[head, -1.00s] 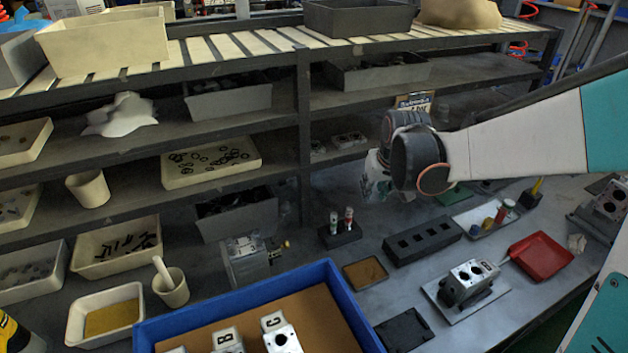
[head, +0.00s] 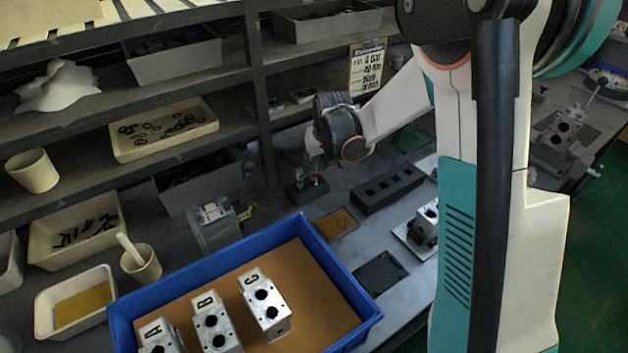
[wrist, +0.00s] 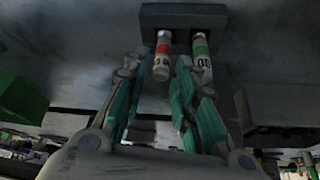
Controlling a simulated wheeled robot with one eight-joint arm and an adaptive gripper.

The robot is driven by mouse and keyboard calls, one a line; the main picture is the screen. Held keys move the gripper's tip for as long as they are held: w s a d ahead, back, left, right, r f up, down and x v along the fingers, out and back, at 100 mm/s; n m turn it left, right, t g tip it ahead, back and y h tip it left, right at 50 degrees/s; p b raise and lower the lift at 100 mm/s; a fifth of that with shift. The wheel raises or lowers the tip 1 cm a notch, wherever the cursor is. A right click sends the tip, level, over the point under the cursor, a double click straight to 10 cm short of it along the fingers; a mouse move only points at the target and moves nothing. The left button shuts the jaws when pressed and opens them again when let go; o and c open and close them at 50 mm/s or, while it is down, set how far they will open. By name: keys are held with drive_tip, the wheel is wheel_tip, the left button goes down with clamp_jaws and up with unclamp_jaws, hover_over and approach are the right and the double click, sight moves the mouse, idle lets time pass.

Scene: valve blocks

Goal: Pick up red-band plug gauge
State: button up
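The red-band plug gauge (wrist: 162,58) stands in a dark holder block (wrist: 185,14) beside a green-band plug gauge (wrist: 201,58). In the wrist view my gripper (wrist: 162,64) is open, one teal finger on each side of the red-band gauge. The right finger is in the narrow gap between the two gauges. I cannot tell whether either finger touches a gauge. In the head view the red-band gauge (head: 314,178) and the block (head: 306,194) are small, just below my gripper (head: 313,152), whose fingers are hard to make out.
A shelf post (head: 259,110) rises behind the block. A long dark block with holes (head: 388,187) lies to its right. The blue tray (head: 212,270) with lettered valve blocks is in front. A brown pad (head: 336,222) and black plate (head: 380,274) lie on the bench.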

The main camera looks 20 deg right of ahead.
drive_tip(key=b, duration=0.2)
hover_over(314, 183)
drive_tip(key=w, duration=0.1)
drive_tip(key=f, duration=0.4)
drive_tip(key=shift+d+f, duration=0.2)
drive_tip(key=shift+f, duration=0.1)
clamp_jaws()
drive_tip(key=shift+r, duration=0.1)
drive_tip(key=shift+r, duration=0.1)
